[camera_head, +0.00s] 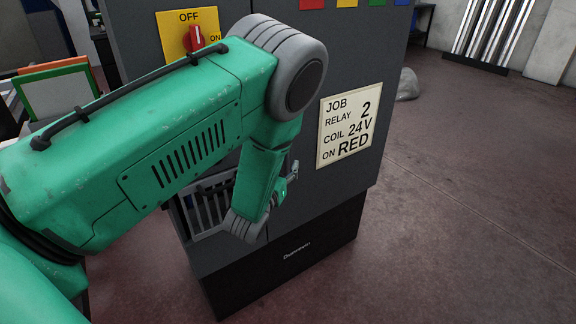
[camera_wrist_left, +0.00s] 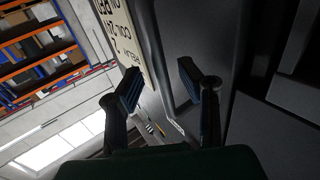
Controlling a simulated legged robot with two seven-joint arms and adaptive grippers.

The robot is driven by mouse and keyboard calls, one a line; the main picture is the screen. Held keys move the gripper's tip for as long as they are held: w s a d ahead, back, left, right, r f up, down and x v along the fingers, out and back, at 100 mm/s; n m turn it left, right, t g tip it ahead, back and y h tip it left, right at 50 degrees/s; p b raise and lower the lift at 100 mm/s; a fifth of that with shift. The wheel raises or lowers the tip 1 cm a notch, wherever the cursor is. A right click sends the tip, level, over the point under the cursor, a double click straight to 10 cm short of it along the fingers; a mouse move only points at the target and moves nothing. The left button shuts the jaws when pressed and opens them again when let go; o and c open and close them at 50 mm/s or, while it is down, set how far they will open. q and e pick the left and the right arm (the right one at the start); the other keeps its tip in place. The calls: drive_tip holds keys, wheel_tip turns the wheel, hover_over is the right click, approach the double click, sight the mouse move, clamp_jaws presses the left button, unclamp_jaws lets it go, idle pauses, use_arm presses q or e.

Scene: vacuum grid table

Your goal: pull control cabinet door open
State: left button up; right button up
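The control cabinet (camera_head: 330,205) is a dark grey box on a black base, and its front faces me. The door looks closed, with no gap I can make out. My green left arm crosses the front of it from the left. My left gripper is mostly hidden behind the wrist, low on the door and left of the job sign. In the left wrist view my left gripper (camera_wrist_left: 160,72) has its two dark fingers apart. A dark grey raised edge (camera_wrist_left: 168,55) runs between and beyond them; I cannot tell whether it is the handle or touches the fingers. My right gripper is out of view.
A job sign (camera_head: 347,125) reads "RELAY 2, COIL 24V, ON RED". A red switch (camera_head: 196,38) on a yellow plate sits above my arm. The floor (camera_head: 470,190) to the right is clear.

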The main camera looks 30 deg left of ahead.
use_arm(q)
drive_tip(key=shift+w+a, duration=0.25)
drive_tip(key=shift+w, duration=0.7)
drive_tip(key=shift+c, duration=0.3)
clamp_jaws()
drive_tip(key=shift+s+f, duration=0.1)
